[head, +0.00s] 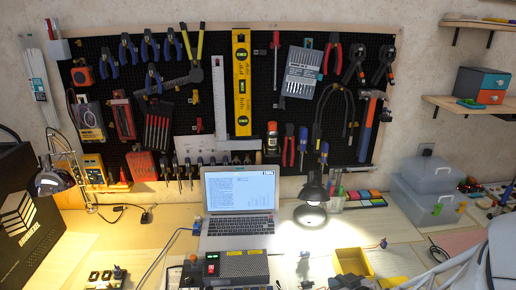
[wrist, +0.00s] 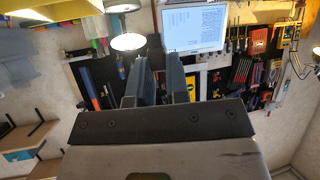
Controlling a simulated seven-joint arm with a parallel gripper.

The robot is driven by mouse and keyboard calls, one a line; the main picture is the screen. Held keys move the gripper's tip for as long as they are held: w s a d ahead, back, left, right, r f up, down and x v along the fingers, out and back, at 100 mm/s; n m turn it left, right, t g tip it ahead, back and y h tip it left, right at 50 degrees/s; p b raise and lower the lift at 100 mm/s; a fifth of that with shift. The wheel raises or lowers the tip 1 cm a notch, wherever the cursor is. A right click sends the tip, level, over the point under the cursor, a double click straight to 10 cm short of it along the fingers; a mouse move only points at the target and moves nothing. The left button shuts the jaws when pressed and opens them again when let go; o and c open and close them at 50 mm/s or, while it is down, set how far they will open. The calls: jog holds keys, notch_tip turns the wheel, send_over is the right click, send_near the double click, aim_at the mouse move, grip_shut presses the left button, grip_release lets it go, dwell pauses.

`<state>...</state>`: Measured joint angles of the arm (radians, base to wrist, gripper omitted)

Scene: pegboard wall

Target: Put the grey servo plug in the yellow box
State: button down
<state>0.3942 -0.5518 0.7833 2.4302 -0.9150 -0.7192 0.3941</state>
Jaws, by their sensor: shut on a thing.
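The yellow box (head: 352,262) stands open on the bench at the front right of the laptop in the head view. Its yellow side also shows at the top left of the wrist view (wrist: 62,12). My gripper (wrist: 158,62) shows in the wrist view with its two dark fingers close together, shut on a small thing. The fingers hide nearly all of that thing; I cannot make out its colour or shape. No grey servo plug can be clearly made out elsewhere. In the wrist view the gripper appears to the right of the yellow box and apart from it.
A laptop (head: 237,226) stands mid-bench. A lit black lamp (head: 312,195) is behind the box. A black power supply (head: 237,266) is left of the box. A small blue-and-red item (head: 384,243) lies right of it. Clear plastic bins (head: 425,195) stand at the right.

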jog(key=d+f+n+y, duration=0.1)
jog(key=d+f, duration=0.1)
jog(key=d, duration=0.5)
jog(key=shift+s+f, duration=0.15)
jog(key=shift+d, duration=0.1)
dwell(0.4)
send_near(344, 253)
jog(key=w+r, duration=0.1)
jog(key=w+a, duration=0.1)
jog(key=w+r, duration=0.1)
jog(key=w, duration=0.1)
jog(key=shift+w+a+r, duration=0.1)
jog(key=shift+a+r, duration=0.1)
jog(key=shift+r, duration=0.2)
jog(key=shift+f, duration=1.75)
jog(key=shift+f, duration=0.6)
